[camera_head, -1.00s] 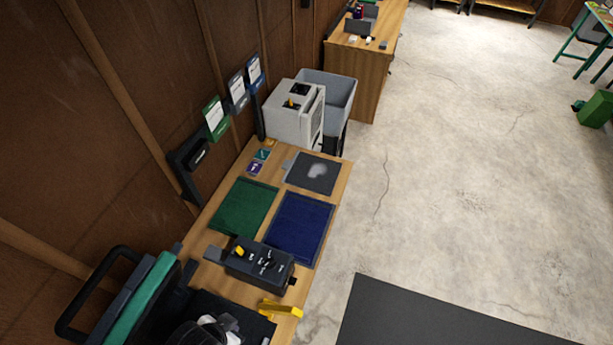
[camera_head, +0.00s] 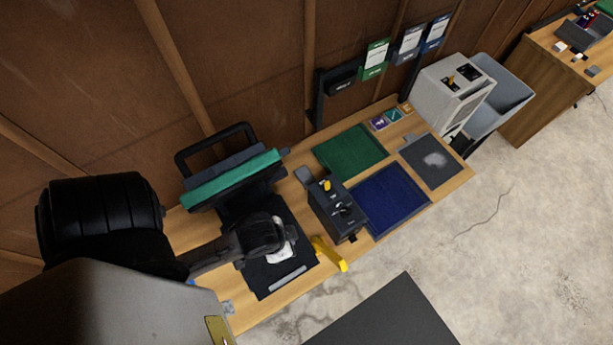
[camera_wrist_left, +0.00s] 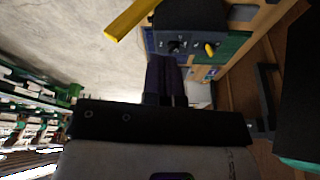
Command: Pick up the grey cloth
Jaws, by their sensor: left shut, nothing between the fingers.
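No thing shows plainly as a grey cloth. A flat dark grey square (camera_head: 432,162) with a pale patch lies at the far right end of the bench; I cannot tell whether it is cloth. A small grey piece (camera_head: 228,308) lies at the near bench edge, partly hidden by my arm. My left arm reaches over the black mat beside the press, where a whitish thing (camera_head: 284,254) shows partly covered. In the left wrist view my left gripper (camera_wrist_left: 165,62) is shut and empty, its dark fingers pointing toward the control box. My right gripper is out of view.
A black control box (camera_head: 338,208), a yellow bar (camera_head: 329,254), and green (camera_head: 350,152) and blue (camera_head: 391,200) mats occupy the wooden bench. A teal-topped press (camera_head: 235,178) stands open near the wall. A grey machine (camera_head: 445,95) and bin (camera_head: 508,98) stand beyond.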

